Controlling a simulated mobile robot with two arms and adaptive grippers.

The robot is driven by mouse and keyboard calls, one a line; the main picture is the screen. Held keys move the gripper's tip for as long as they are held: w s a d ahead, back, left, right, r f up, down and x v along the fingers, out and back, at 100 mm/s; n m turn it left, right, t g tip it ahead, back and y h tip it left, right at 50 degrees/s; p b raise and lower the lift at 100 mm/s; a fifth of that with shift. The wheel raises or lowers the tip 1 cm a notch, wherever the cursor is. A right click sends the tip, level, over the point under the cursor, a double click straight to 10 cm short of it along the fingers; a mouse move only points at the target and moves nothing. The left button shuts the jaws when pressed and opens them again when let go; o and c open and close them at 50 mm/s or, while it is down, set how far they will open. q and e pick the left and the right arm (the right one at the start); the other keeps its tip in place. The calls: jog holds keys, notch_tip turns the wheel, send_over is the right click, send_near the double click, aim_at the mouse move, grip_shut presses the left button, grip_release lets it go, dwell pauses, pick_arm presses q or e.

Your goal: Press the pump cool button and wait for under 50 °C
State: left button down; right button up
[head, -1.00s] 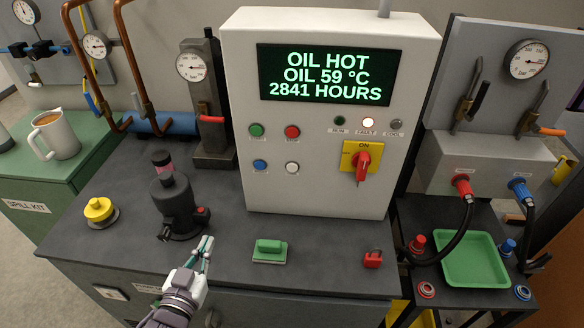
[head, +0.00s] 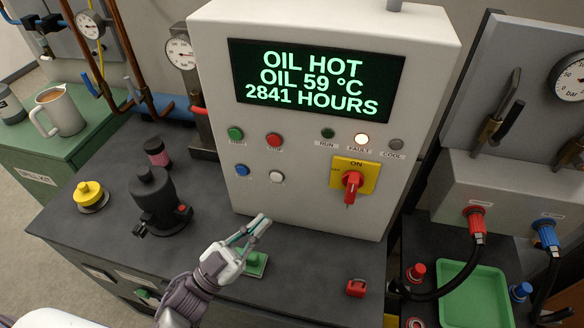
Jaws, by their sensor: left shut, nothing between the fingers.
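The white control cabinet (head: 305,195) stands at the back of the dark bench. Its screen (head: 318,80) reads OIL HOT, OIL 59 °C, 2841 HOURS. Four buttons sit at its left: green (head: 236,133), red (head: 275,140), blue (head: 242,171) and white (head: 277,177); their labels are too small to read. The FAULT lamp (head: 361,140) is lit white; the COOL lamp (head: 396,144) looks grey and unlit. A red switch on a yellow plate (head: 352,184) is marked ON. My left gripper (head: 262,224) is shut and empty, below the white button and apart from the cabinet. My right gripper is not visible.
A black pump-like part (head: 158,202) and a yellow knob (head: 90,196) stand left. A red padlock-like item (head: 356,288) lies right. A green tray (head: 472,290) and hoses are further right.

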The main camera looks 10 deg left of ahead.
aim_at(276, 177)
pick_arm(q)
jog(key=w+b, duration=0.2)
jog(key=w, duration=0.6)
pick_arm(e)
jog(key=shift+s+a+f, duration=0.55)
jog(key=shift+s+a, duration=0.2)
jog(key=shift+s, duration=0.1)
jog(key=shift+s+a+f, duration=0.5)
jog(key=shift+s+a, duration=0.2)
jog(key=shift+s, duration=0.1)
pick_arm(q)
jog(key=shift+w+a, duration=0.1)
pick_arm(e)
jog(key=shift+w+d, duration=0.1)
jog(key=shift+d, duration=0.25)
pick_arm(q)
jog(key=shift+w+r, duration=0.1)
jog(key=shift+w, duration=0.35)
